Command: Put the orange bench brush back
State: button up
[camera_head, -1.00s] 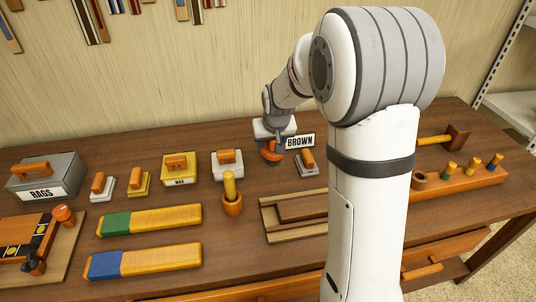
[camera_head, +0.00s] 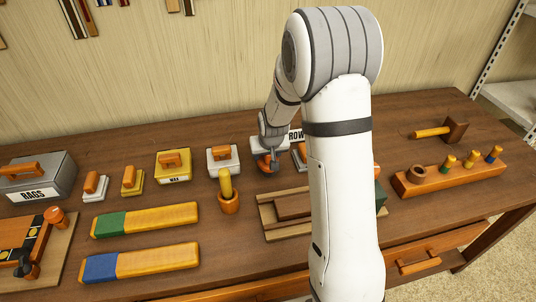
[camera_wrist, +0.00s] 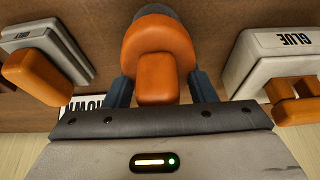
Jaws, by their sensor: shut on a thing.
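The orange bench brush (camera_wrist: 158,55) is between the two dark fingers of my gripper (camera_wrist: 158,88) in the wrist view, with a dark grey end showing at the top. In the head view the brush (camera_head: 265,163) is a small orange shape under my gripper (camera_head: 268,151), over the back of the bench. My gripper is shut on it. I cannot tell whether its underside touches the bench. The BROWN label (camera_wrist: 80,106) and a grey block with an orange handle (camera_wrist: 45,62) are beside it.
The GLUE tin (camera_wrist: 280,65) is close on the other side. A peg rack (camera_head: 440,178) and a mallet (camera_head: 442,131) lie to the right. My arm hides part of the bench's middle.

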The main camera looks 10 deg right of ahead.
jog(key=shift+f, duration=0.2)
jog(key=o, duration=0.9)
jog(key=shift+r, duration=0.1)
jog(key=shift+o, duration=0.2)
